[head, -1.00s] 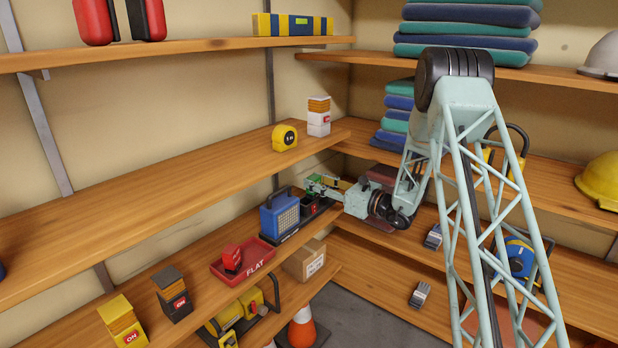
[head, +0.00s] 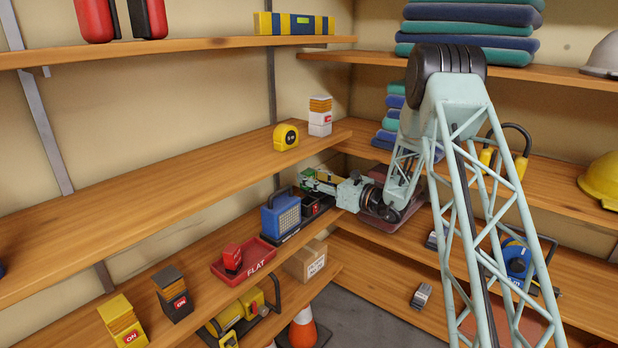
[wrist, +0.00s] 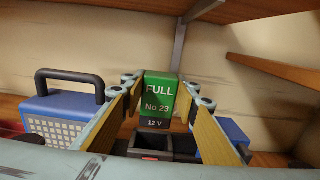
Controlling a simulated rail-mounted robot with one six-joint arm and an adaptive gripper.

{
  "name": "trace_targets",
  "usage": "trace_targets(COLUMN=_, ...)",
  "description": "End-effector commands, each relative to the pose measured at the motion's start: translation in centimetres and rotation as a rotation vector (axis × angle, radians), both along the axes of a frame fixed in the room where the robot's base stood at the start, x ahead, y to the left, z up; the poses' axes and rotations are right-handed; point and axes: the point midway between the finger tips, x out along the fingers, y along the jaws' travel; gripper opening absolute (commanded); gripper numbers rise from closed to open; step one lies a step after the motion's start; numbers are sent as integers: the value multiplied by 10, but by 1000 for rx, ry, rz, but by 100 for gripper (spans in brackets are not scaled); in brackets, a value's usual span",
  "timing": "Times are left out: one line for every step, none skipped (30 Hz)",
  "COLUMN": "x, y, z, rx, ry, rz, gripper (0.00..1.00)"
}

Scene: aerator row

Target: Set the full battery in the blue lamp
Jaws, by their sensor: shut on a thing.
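A green battery (wrist: 160,97) marked FULL, No 23 and 12 V is between the fingers of my gripper (wrist: 161,118) in the wrist view. My gripper (head: 322,182) is shut on it, and the green also shows in the head view (head: 308,174). A blue box with a pale grille and black handle (head: 281,214), seemingly the blue lamp, stands on the left shelf. It also shows at the left of the wrist view (wrist: 62,118). Black open-topped compartments (wrist: 186,146) lie below the battery; whether it touches them cannot be told.
A red FLAT tray (head: 262,252) holding a red block (head: 232,258) is left of the blue box. The shelf above, with a yellow tape measure (head: 286,136), is close to my gripper. A cardboard box (head: 306,262) stands below. A blue object (wrist: 232,135) is beyond my right finger.

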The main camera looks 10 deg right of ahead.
Motion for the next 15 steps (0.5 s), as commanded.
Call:
trace_targets(x=0, y=0, z=-1, rx=1, ry=-1, rz=0, gripper=15)
trace_targets(x=0, y=0, z=-2, rx=1, ry=-1, rz=0, gripper=15)
trace_targets(x=0, y=0, z=-3, rx=1, ry=-1, rz=0, gripper=15)
trace_targets(x=0, y=0, z=-4, rx=1, ry=-1, rz=0, gripper=15)
trace_targets(x=0, y=0, z=-5, rx=1, ry=-1, rz=0, gripper=15)
trace_targets(x=0, y=0, z=-7, rx=1, ry=-1, rz=0, gripper=15)
trace_targets(x=0, y=0, z=-8, rx=0, ry=-1, rz=0, gripper=15)
trace_targets(x=0, y=0, z=-9, rx=0, ry=-1, rz=0, gripper=15)
trace_targets(x=0, y=0, z=-10, rx=0, ry=-1, rz=0, gripper=15)
trace_targets(x=0, y=0, z=-11, rx=0, ry=-1, rz=0, gripper=15)
trace_targets(x=0, y=0, z=-13, rx=0, ry=-1, rz=0, gripper=15)
trace_targets(x=0, y=0, z=-14, rx=0, ry=-1, rz=0, gripper=15)
trace_targets(x=0, y=0, z=-16, rx=0, ry=-1, rz=0, gripper=15)
trace_targets(x=0, y=0, z=-17, rx=0, ry=-1, rz=0, gripper=15)
trace_targets(x=0, y=0, z=-19, rx=1, ry=-1, rz=0, gripper=15)
